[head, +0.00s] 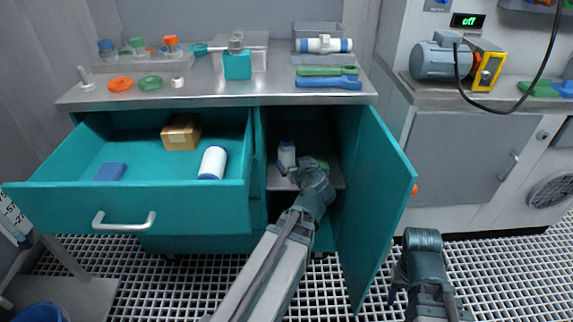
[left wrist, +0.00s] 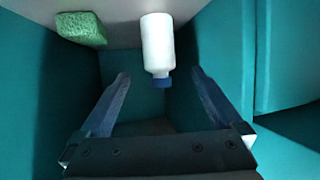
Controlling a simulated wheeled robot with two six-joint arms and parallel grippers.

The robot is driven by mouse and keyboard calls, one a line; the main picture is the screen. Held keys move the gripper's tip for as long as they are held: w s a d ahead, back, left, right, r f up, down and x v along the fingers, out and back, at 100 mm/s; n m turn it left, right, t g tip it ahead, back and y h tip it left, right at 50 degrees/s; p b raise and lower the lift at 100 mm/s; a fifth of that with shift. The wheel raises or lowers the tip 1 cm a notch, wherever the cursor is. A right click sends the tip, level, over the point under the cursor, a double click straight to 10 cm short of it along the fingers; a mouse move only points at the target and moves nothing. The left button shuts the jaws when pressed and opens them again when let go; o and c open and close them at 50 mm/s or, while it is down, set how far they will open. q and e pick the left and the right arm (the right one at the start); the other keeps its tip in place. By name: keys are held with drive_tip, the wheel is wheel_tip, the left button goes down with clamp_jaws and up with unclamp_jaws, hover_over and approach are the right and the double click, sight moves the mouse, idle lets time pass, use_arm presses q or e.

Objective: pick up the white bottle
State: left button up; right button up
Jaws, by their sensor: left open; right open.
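The white bottle (head: 287,153) with a blue cap stands on the shelf inside the open cupboard, on the right of the teal cabinet. My left gripper (head: 291,174) is at the cupboard opening, just in front of the bottle, and partly covers its lower part. In the left wrist view the bottle (left wrist: 157,42) appears upside down, beyond the tips and between the lines of the two open fingers (left wrist: 158,77). Nothing is held, and I cannot see the fingers touching it. My right gripper (head: 424,278) is low at the right, outside the cabinet, open and away from the bottle.
A green sponge (left wrist: 82,28) lies beside the bottle on the shelf. The cupboard door (head: 372,205) stands open on the right. The open drawer (head: 125,208) on the left holds a cardboard box (head: 181,132), a blue block (head: 110,172) and a white cylinder (head: 212,162).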

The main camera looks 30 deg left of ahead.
sight(288, 156)
use_arm(q)
drive_tip(key=shift+w, duration=0.1)
drive_tip(key=b+x, duration=0.2)
drive_tip(key=x, duration=0.5)
drive_tip(key=shift+f+b, duration=0.1)
drive_tip(key=shift+b, duration=0.3)
drive_tip(key=shift+w+a+f, duration=0.2)
drive_tip(key=shift+w+a, duration=0.25)
drive_tip(key=shift+a, duration=0.1)
drive_tip(key=x, duration=0.1)
drive_tip(key=b+x, duration=0.1)
drive_tip(key=x, duration=0.3)
drive_tip(key=shift+w+a+r+b, duration=0.1)
drive_tip(key=shift+w+r+b, duration=0.15)
drive_tip(key=shift+b, duration=0.1)
drive_tip(key=c, duration=1.4)
drive_tip(key=shift+r, duration=0.1)
